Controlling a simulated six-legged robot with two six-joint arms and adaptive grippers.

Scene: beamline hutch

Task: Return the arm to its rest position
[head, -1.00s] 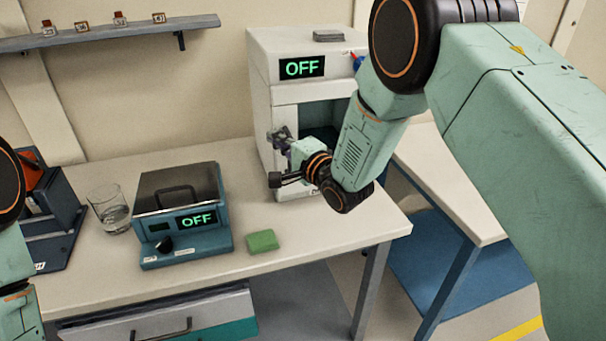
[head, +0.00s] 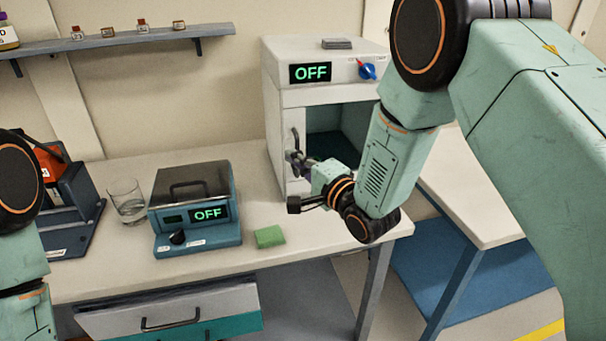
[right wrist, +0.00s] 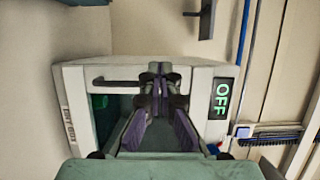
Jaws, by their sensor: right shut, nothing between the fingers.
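My right gripper (head: 297,163) is shut and empty. In the head view it is in front of the white cabinet (head: 277,110), near the front panel's upright handle (head: 296,139); I cannot tell the exact gap. In the right wrist view its fingers (right wrist: 156,105) point toward the cabinet (right wrist: 90,72), with the handle (right wrist: 118,82) left of the fingertips. My right arm (head: 385,170) reaches in from the right, bent down at the elbow. Of my left arm (head: 18,230), only links show at the left edge; its gripper is out of view.
The cabinet reads OFF and has a dark opening right of the handle panel. A blue device (head: 195,238) reading OFF, a green sponge (head: 269,237) and a glass (head: 127,203) stand on the bench (head: 130,275). A shelf (head: 120,43) is above; a drawer (head: 170,310) is below.

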